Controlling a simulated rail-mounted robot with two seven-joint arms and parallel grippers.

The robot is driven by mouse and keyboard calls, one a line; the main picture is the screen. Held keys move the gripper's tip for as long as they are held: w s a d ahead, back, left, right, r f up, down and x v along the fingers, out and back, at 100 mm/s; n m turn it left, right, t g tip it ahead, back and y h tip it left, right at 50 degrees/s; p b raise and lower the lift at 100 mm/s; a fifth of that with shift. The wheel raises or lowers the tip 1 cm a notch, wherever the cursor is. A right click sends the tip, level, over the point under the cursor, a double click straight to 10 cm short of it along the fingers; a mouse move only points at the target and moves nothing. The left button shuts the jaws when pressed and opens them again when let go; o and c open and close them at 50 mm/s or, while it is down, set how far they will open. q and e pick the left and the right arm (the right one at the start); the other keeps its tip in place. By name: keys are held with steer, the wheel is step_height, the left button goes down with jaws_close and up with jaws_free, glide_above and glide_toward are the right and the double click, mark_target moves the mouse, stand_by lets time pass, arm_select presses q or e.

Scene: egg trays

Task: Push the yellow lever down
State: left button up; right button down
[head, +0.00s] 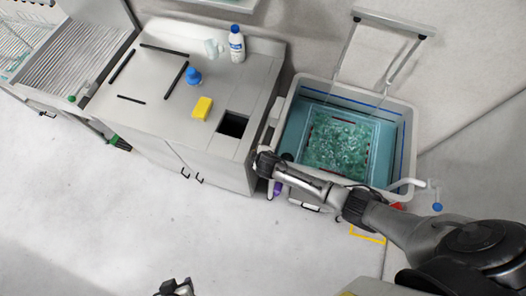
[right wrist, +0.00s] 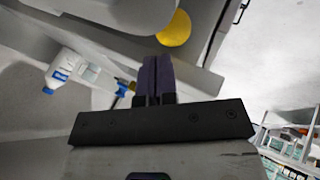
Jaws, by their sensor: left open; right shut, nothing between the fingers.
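A yellow round piece (right wrist: 174,28), possibly the end of the yellow lever, shows in the right wrist view just beyond my right gripper's fingertips. I cannot tell whether they touch. The lever is not clearly seen in the head view, where my right arm covers part of the tub's front. My right gripper (right wrist: 157,62) has its dark purple fingers together and empty. In the head view its purple fingers (head: 277,189) show below the arm's end, between cabinet and tub. My left gripper (head: 175,289) is open at the bottom edge, over the floor, far from the cabinet.
A tub (head: 288,113) holds a basket of greenish contents. The cabinet top (head: 155,108) carries a yellow sponge (head: 203,108), a blue-capped bottle (head: 237,45) and a blue item (head: 193,77). A white bottle (right wrist: 75,72) shows in the wrist view. Floor at left is clear.

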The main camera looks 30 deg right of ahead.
arm_select(q)
steer(key=shift+a+r, duration=0.15)
steer(key=shift+r, duration=0.45)
arm_select(e)
steer(key=a+v, duration=0.1)
steer(key=v, duration=0.9)
steer(key=shift+s, duration=0.4)
steer(key=shift+a+f, duration=0.1)
steer(key=shift+a, duration=0.05)
arm_select(q)
steer(key=shift+d, duration=0.2)
steer(key=shift+a, duration=0.1)
